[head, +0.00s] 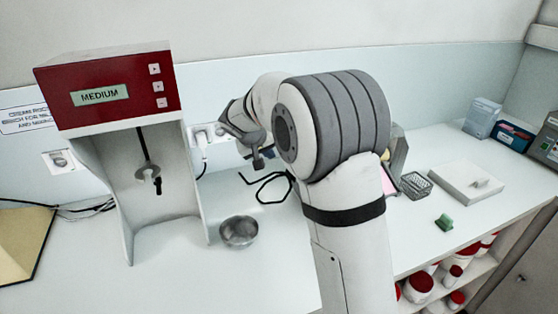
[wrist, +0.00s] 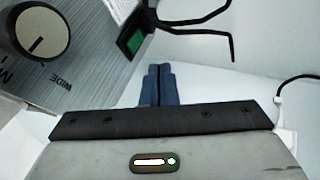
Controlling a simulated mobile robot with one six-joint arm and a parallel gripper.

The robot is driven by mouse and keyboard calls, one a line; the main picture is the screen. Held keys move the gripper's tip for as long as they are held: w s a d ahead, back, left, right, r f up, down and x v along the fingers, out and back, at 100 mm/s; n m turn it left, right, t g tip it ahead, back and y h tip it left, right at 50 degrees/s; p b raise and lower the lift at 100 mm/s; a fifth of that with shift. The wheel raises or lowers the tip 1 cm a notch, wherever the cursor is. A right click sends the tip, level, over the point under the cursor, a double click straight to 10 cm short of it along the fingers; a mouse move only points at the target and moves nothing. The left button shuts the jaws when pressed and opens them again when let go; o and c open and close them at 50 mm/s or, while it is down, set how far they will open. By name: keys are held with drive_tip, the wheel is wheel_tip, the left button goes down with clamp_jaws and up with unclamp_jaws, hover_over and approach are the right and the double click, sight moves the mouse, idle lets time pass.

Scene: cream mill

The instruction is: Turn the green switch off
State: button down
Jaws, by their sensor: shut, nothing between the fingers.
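The green switch (wrist: 134,43) shows in the wrist view as a green rocker in a dark frame, at the edge of a brushed grey panel (wrist: 85,70). Whether it is on or off I cannot tell. My gripper (wrist: 157,70) is shut and empty, its blue-grey fingers just right of and below the switch in the picture, with a visible gap between them. In the head view my gripper (head: 258,160) is partly hidden by my arm, near the back wall. The switch is hidden behind my arm there.
A dial (wrist: 38,32) sits on the panel. A black cable (head: 268,186) lies on the bench. The red-topped machine (head: 116,92) stands left, with a metal bowl (head: 239,231) near it. The front bench is clear.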

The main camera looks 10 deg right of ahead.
drive_tip(key=d+v, duration=0.1)
drive_tip(key=v, duration=0.6)
drive_tip(key=shift+s+d+r+b, duration=0.15)
drive_tip(key=shift+r+b, duration=0.25)
drive_tip(key=shift+r, duration=0.25)
drive_tip(key=s+d+f+g+y, duration=0.1)
drive_tip(key=s+d+f, duration=0.1)
drive_tip(key=s, duration=0.9)
drive_tip(key=s+d+f+g+y, duration=0.1)
drive_tip(key=s+d+f+y, duration=0.1)
drive_tip(key=s, duration=0.9)
drive_tip(key=s+d+f+y, duration=0.1)
drive_tip(key=s+d+f, duration=0.1)
drive_tip(key=s, duration=0.9)
drive_tip(key=shift+s+f+m+g+y, duration=0.3)
drive_tip(key=shift+f+g+y, duration=0.1)
drive_tip(key=shift+f, duration=0.2)
